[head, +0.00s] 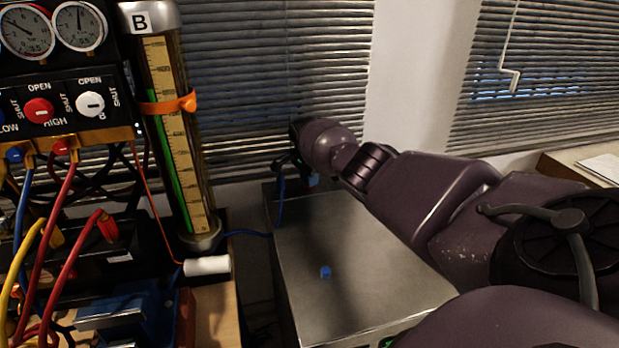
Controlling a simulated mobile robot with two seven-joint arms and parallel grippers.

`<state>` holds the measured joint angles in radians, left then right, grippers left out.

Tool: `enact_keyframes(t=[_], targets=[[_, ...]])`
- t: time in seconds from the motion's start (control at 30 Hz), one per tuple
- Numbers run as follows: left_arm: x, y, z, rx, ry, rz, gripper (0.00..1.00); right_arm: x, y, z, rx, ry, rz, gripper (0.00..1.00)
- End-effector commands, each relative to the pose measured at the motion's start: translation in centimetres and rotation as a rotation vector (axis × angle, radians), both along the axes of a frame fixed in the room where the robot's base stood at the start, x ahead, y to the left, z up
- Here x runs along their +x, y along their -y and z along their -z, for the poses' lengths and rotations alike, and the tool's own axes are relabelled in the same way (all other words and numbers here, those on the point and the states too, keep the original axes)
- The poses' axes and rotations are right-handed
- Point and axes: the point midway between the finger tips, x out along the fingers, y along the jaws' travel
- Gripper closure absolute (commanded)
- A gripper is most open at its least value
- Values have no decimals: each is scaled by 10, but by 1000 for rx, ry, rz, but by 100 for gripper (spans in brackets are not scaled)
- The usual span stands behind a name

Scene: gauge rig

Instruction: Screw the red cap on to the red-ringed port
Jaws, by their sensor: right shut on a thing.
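My right gripper (284,164) is at the far end of my right arm, above the back left corner of the metal box. It is shut, and the upper end of a blue hose (281,200) appears to be in it, though the jaws are small and dark. A small blue cap (325,272) lies on the box top, apart from the gripper. A red fitting (61,147) sits under the gauge panel with a red hose (62,198) below it. I cannot make out a red cap or a red-ringed port with certainty. My left gripper is out of view.
A glass column marked B (174,130) with an orange band stands left of the gripper. A white cylinder (207,265) lies at its foot. Coloured hoses crowd the left side. The metal box top (345,235) is mostly clear. Window blinds are behind.

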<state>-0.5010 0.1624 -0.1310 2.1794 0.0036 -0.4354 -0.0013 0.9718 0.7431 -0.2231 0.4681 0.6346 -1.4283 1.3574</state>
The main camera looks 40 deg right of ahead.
Motion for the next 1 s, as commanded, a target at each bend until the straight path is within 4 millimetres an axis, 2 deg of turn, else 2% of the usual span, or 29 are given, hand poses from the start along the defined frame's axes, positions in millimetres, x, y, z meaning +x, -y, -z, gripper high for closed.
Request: enact_keyframes(t=[0.03, 0.23, 0.63, 0.83, 0.87, 0.97, 1.0], targets=[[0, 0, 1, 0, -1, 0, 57, -4, 1, 7, 1, -15, 3, 100], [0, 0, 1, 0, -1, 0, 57, -4, 1, 7, 2, -15, 17, 100], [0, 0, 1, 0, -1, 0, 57, -5, 1, 7, 1, -16, 241, 100], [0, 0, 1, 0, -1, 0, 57, -5, 1, 7, 0, -17, 247, 100], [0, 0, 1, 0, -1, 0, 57, -5, 1, 7, 0, -17, 246, 77], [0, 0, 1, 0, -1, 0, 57, -5, 1, 7, 0, -15, 246, 62], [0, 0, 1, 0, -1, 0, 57, -4, 1, 6, 0, -13, 244, 61]])
